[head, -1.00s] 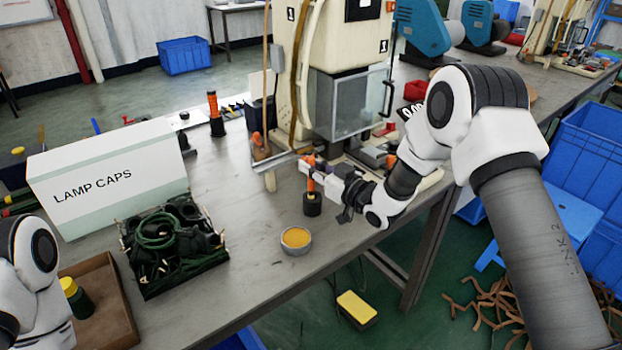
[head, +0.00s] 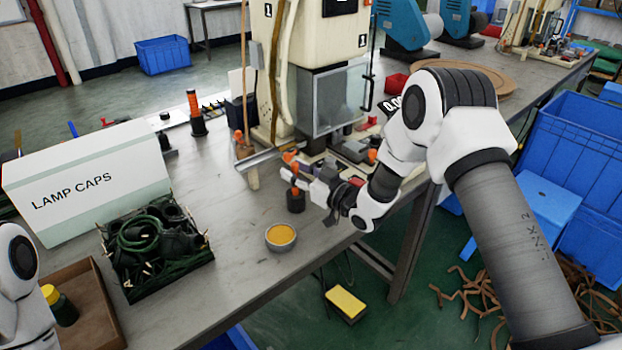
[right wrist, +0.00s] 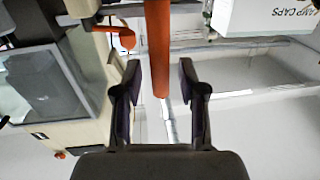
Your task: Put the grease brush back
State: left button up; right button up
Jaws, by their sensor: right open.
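The grease brush appears to be the upright orange handle (head: 295,181), which stands in or on a black cylindrical base (head: 296,201) near the front of the bench. My right gripper (head: 291,174) is at the handle, partly covering it. In the right wrist view the orange handle (right wrist: 158,45) runs down between the two fingers of my right gripper (right wrist: 159,80). The fingers are open, with gaps on both sides. The bristles are hidden. My left gripper is out of view.
A cream machine (head: 300,85) with a clear guard rises close behind the gripper. A lamp caps box (head: 90,185), a dark crate of cables (head: 155,250) and a brown tray (head: 95,310) fill the left. Another orange-handled tool (head: 195,112) stands farther back. Bench around the tin is bare.

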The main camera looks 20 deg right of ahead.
jog(key=v, duration=1.1)
jog(key=shift+s, duration=0.25)
